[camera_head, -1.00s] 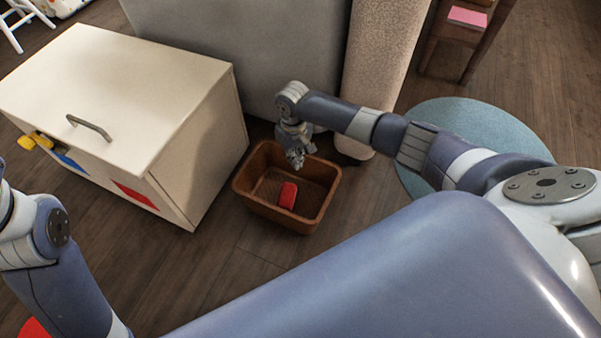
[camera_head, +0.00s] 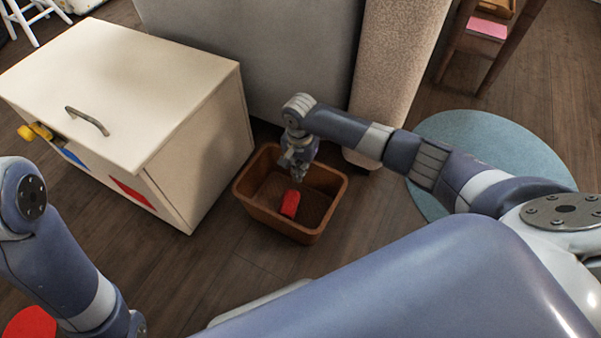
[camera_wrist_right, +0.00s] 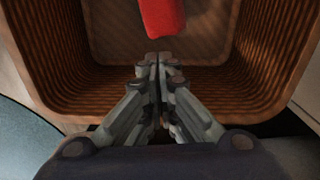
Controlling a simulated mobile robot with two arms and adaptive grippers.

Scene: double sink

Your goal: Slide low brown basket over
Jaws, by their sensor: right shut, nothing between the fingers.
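The low brown basket (camera_head: 262,210) stands on the wooden floor, just right of a cream cabinet. A red block (camera_head: 290,204) lies inside it. My right gripper (camera_head: 298,178) points down over the basket's far side, its fingers shut and empty. In the right wrist view the gripper (camera_wrist_right: 158,62) reaches over the basket's near wall (camera_wrist_right: 225,112), with the red block (camera_wrist_right: 162,16) ahead of the fingertips. I cannot tell whether the fingers touch the wall. My left arm comes in at the left, but its gripper is not in view.
The cream cabinet (camera_head: 120,80) stands close on the basket's left. A grey panel (camera_head: 250,50) and a beige upholstered piece (camera_head: 398,70) stand behind. A round blue rug (camera_head: 490,140) lies to the right. Floor in front of the basket is bare.

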